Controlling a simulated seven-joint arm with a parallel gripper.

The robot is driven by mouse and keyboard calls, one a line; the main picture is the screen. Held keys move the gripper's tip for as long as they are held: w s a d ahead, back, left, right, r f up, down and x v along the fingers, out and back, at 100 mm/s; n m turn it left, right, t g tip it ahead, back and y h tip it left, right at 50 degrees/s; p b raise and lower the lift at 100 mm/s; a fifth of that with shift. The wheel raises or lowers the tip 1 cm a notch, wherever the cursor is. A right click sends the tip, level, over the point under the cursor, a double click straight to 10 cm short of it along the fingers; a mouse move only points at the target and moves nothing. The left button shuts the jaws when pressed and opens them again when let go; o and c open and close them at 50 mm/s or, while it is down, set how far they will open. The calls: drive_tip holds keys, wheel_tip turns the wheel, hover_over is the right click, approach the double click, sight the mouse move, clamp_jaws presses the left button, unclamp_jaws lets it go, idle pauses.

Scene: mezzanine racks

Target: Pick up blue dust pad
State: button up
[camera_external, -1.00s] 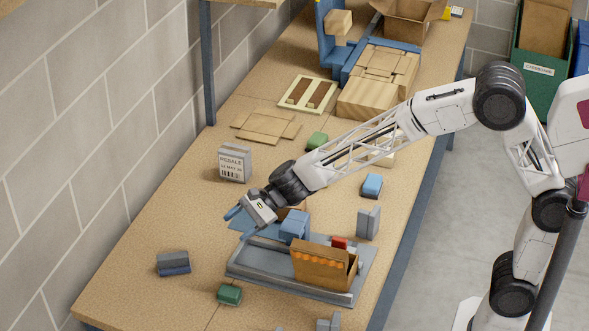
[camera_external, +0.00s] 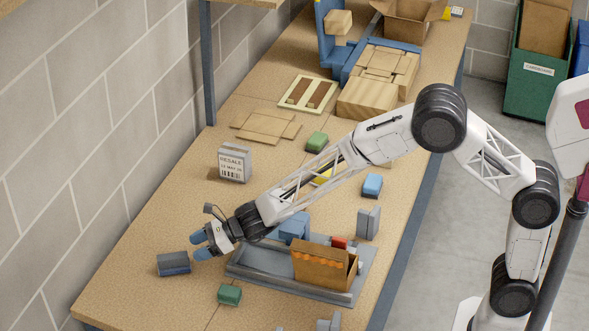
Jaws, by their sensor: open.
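A small block with a grey top and a blue lower part (camera_external: 174,264) lies on the bench at the left; it looks like the blue dust pad. My gripper (camera_external: 199,246) is open, its blue fingers close to the right of this block and pointing toward it. I see nothing between the fingers. I cannot tell whether a finger touches the block.
A grey tray (camera_external: 250,273) holds a brown box (camera_external: 318,266) and a blue item (camera_external: 293,227), below my arm. A green block (camera_external: 229,294) lies in front. A grey labelled box (camera_external: 235,163) stands behind my gripper. Bench left of the block is clear.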

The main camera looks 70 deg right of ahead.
sight(172, 256)
drive_tip(key=shift+x, duration=1.25)
drive_tip(key=shift+w, duration=0.1)
drive_tip(key=shift+r+x, duration=0.1)
drive_tip(key=shift+x, duration=1.15)
drive_tip(key=shift+r+x, duration=0.15)
drive_tip(key=shift+x, duration=1.15)
drive_tip(key=shift+w, duration=0.15)
drive_tip(key=shift+c, duration=0.2)
drive_tip(key=c, duration=1)
drive_tip(key=shift+o, duration=0.2)
drive_tip(key=shift+r, duration=0.15)
wheel_tip(172, 256, up, 10)
